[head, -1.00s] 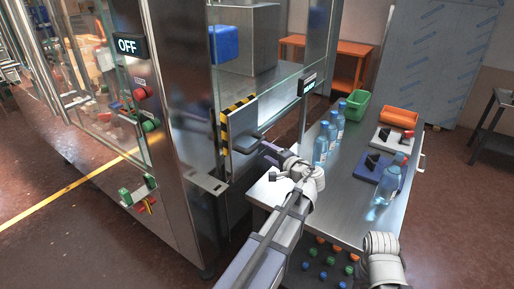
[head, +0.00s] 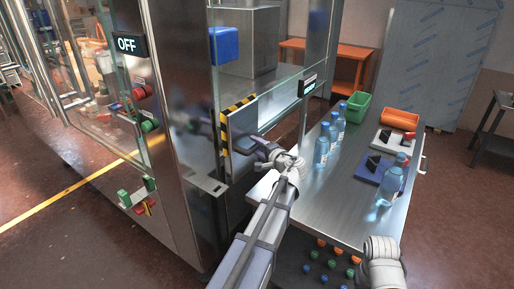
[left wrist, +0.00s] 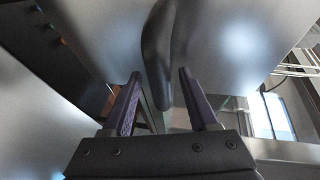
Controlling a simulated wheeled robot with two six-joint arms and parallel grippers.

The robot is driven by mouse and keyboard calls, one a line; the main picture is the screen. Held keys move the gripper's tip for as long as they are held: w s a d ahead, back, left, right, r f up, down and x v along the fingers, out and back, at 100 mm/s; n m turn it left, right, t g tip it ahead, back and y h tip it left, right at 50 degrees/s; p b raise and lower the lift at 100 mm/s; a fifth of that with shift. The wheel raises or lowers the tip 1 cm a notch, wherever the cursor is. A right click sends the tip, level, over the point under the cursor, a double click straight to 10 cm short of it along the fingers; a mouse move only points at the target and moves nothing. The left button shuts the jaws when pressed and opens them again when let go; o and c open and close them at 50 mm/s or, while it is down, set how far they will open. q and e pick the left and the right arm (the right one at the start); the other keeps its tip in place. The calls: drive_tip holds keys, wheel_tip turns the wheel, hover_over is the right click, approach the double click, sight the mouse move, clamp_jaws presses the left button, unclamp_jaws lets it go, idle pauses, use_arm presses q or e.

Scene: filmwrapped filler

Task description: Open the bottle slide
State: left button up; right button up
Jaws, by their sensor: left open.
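The bottle slide looks to be the grey metal panel (head: 243,118) with a yellow-and-black striped edge, on the machine's side in the head view. Its dark rounded handle (left wrist: 160,45) shows in the left wrist view against the smooth metal. My left gripper (head: 260,148) is at the panel's lower right in the head view. In the left wrist view its purple-padded fingers (left wrist: 158,73) are open, one on each side of the handle. Whether they touch it I cannot tell. In the head view the gripper covers most of the handle. My right gripper is out of view.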

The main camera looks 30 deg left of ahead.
use_arm(q)
clamp_jaws()
idle(0.3)
idle(1.1)
